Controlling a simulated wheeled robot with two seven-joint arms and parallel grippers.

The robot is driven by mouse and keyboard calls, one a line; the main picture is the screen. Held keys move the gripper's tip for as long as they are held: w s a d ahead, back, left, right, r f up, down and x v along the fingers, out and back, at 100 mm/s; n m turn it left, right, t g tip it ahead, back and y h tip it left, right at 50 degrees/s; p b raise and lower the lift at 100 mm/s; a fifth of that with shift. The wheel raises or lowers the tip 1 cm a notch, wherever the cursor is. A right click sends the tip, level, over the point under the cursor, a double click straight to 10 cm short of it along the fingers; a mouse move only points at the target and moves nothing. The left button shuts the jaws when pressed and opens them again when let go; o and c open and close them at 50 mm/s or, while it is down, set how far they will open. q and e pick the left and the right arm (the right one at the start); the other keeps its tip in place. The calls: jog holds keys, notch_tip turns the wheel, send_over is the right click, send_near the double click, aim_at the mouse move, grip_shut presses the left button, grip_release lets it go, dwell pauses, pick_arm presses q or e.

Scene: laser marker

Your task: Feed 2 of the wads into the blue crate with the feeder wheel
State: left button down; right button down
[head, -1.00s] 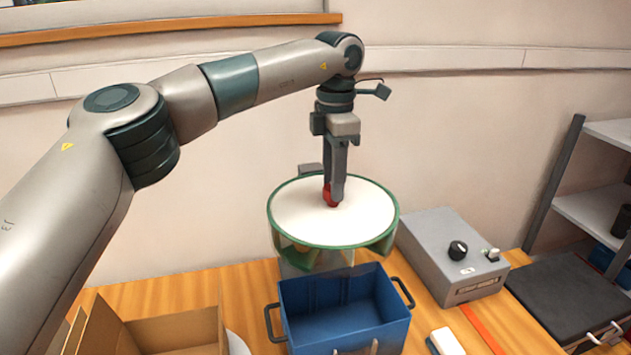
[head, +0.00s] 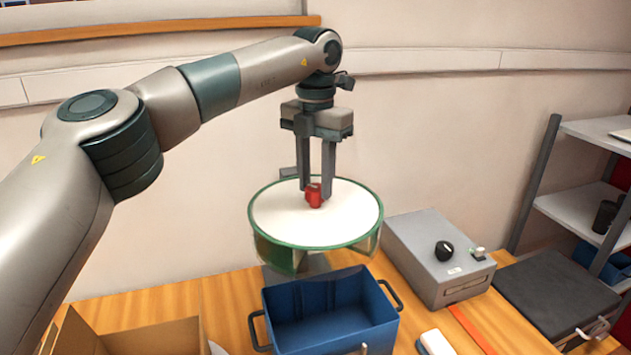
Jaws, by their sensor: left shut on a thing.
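The feeder wheel (head: 350,215) has a white round top with a green rim and green vanes below, and stands behind the blue crate. A red knob (head: 314,197) stands up from its top. My left gripper (head: 315,190) reaches down from above and is shut on the red knob, with one finger on each side. The blue crate (head: 345,336) is in front of the wheel, open at the top, with a dark handle at each end. I cannot make out any wads; the crate's floor is partly hidden by its front wall. My right gripper is not in view.
A grey control box (head: 437,262) with a black dial stands to the right of the wheel. An open cardboard box (head: 150,335) is at the front left. A white block (head: 435,342) lies right of the crate. A dark pad (head: 555,295) and shelves (head: 585,180) are farther right.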

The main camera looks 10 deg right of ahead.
pick_arm(q)
jog(key=shift+r, duration=0.1)
jog(key=c, duration=1.3)
grip_release()
jog(key=shift+o, duration=0.2)
jog(key=shift+w+r, duration=0.1)
jog(key=shift+r, duration=0.55)
notch_tip(320, 180, up, 16)
jog(key=p, duration=0.4)
